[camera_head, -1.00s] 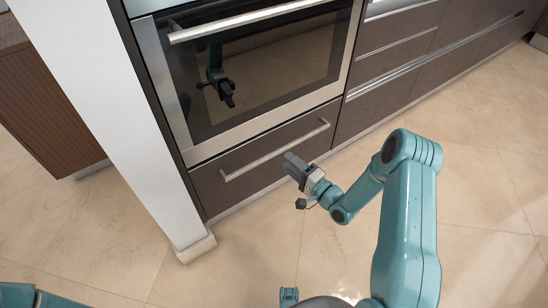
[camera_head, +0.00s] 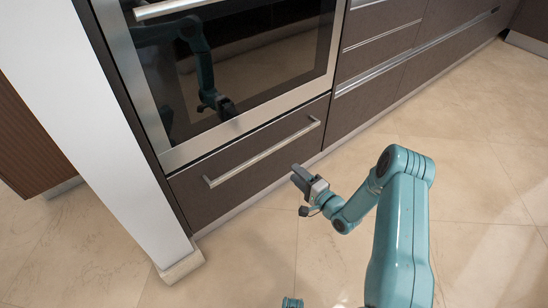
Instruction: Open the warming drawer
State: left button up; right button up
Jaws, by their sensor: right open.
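The warming drawer (camera_head: 243,169) is the dark brown front low under the oven, and it is shut. Its long silver bar handle (camera_head: 262,152) runs aslant across the front, rising to the right. My right gripper (camera_head: 297,176) is in front of the right half of the drawer, in the picture just below the handle's right end. It is open and holds nothing; it looks apart from the handle. The small picture does not show the gap between its fingers clearly. My left gripper is not in view.
The oven (camera_head: 240,60) with a dark glass door stands above the drawer and mirrors my arm. A white upright panel (camera_head: 95,120) with a pale foot stands at the left. More brown drawers (camera_head: 385,45) run to the right. The tiled floor in front is clear.

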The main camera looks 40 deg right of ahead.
aim_at(271, 152)
jog(key=w+b, duration=0.1)
jog(key=w, duration=0.3)
jog(key=w+b, duration=0.1)
jog(key=w, duration=0.3)
jog(key=w+a+b, duration=0.1)
jog(key=w, duration=0.3)
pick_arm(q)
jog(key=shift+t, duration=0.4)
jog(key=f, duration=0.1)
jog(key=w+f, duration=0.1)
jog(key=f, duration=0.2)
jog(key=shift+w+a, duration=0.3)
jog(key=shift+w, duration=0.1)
